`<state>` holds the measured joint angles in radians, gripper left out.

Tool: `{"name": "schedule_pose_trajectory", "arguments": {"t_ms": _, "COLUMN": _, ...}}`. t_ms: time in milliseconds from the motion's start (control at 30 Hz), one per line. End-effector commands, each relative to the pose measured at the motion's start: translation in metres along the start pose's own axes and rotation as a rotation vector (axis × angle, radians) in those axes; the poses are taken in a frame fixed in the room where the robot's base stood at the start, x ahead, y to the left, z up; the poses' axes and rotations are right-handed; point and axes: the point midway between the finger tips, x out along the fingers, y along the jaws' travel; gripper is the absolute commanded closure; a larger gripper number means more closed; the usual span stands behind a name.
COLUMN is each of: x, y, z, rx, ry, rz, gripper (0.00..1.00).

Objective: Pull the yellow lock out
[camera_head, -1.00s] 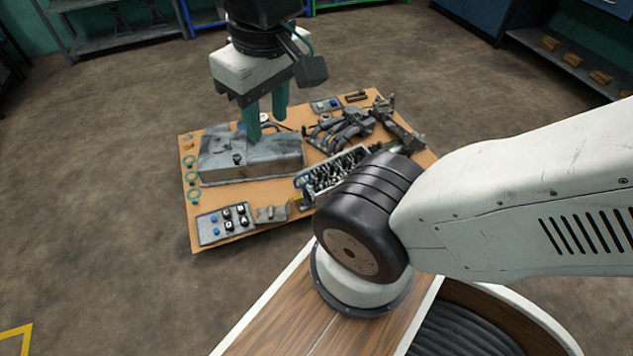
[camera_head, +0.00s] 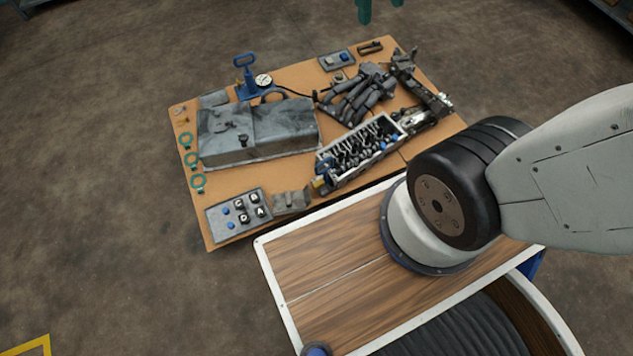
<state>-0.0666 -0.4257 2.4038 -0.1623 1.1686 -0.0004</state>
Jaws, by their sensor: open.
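A small yellow piece (camera_head: 319,184) shows at the near left end of the open grey engine block (camera_head: 357,150). It may be the yellow lock, but it is too small to make out its shape. My gripper (camera_head: 380,7) shows only as two green fingertips at the top edge, apart from each other with nothing seen between them. The rest of it is out of frame. In the picture it is well above and to the right of the yellow piece.
The orange-brown table (camera_head: 225,235) also holds a grey metal tank (camera_head: 265,133), a blue hand pump (camera_head: 246,78) with a gauge, dark pipes (camera_head: 360,92), a button panel (camera_head: 238,214) and green rings (camera_head: 198,182). Bare floor lies to the left.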

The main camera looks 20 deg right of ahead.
Motion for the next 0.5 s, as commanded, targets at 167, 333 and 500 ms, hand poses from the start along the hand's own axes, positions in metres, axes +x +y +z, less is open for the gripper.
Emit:
{"name": "schedule_pose_trajectory", "arguments": {"t_ms": 167, "x": 0.028, "y": 0.003, "z": -0.069, "rx": -0.118, "ry": -0.08, "rz": 0.093, "gripper": 0.55}}
{"name": "schedule_pose_trajectory", "arguments": {"t_ms": 333, "x": 0.068, "y": -0.006, "z": -0.132, "rx": -0.246, "ry": -0.139, "rz": 0.179, "gripper": 0.55}}
{"name": "schedule_pose_trajectory", "arguments": {"t_ms": 500, "x": 0.124, "y": -0.025, "z": -0.189, "rx": -0.385, "ry": -0.194, "rz": 0.258, "gripper": 0.55}}
